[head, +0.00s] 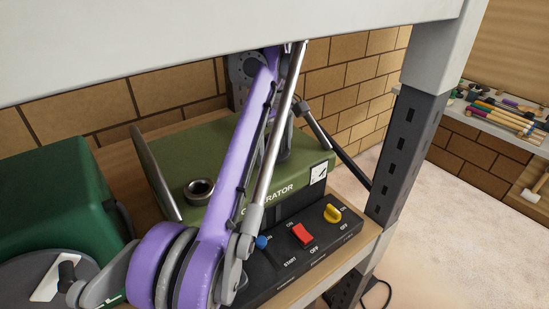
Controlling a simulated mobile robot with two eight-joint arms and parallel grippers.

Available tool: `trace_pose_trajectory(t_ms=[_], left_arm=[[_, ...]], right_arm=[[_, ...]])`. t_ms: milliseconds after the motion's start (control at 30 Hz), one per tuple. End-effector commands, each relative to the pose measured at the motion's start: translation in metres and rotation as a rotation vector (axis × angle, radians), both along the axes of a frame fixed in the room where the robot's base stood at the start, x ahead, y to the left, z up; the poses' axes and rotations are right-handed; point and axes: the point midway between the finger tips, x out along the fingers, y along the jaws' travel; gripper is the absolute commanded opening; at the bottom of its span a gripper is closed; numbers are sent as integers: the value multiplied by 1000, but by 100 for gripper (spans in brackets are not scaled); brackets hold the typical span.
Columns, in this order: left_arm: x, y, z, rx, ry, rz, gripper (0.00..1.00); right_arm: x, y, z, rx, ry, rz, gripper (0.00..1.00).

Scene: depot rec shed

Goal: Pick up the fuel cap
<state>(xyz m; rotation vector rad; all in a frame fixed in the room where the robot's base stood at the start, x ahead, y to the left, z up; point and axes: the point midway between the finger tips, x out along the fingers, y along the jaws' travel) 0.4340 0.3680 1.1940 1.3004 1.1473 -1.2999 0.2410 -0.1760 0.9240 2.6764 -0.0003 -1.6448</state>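A green generator (309,157) stands on a wooden shelf. On its top is a grey metal ring with a dark opening (199,191), which looks like the filler neck. I cannot make out a separate fuel cap. A purple and grey arm (213,226), seemingly mine, crosses in front of the generator and hides part of its top and front. I cannot make out fingertips of either gripper, nor anything held.
The control panel (318,246) has a red switch (302,234), a yellow knob (332,213) and a blue button (262,242). A shelf beam (200,45) crosses above; a dark post (407,150) stands right. Tools lie on a far bench (510,125).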

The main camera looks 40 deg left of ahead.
Motion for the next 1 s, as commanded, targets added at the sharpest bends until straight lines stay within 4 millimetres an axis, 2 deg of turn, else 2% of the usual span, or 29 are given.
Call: trace_pose_trajectory(t_ms=[167,200,533,800,867,1000], left_arm=[[0,0,1,0,-1,0,100],[0,0,1,0,-1,0,96],[0,0,1,0,-1,0,38],[1,0,5,0,-1,0,38],[1,0,12,0,-2,0,38],[1,0,40,0,-4,0,38]], right_arm=[[0,0,1,0,-1,0,92],[0,0,1,0,-1,0,92],[0,0,1,0,-1,0,92],[1,0,3,0,-2,0,92],[2,0,6,0,-4,0,92],[6,0,20,0,-12,0,92]])
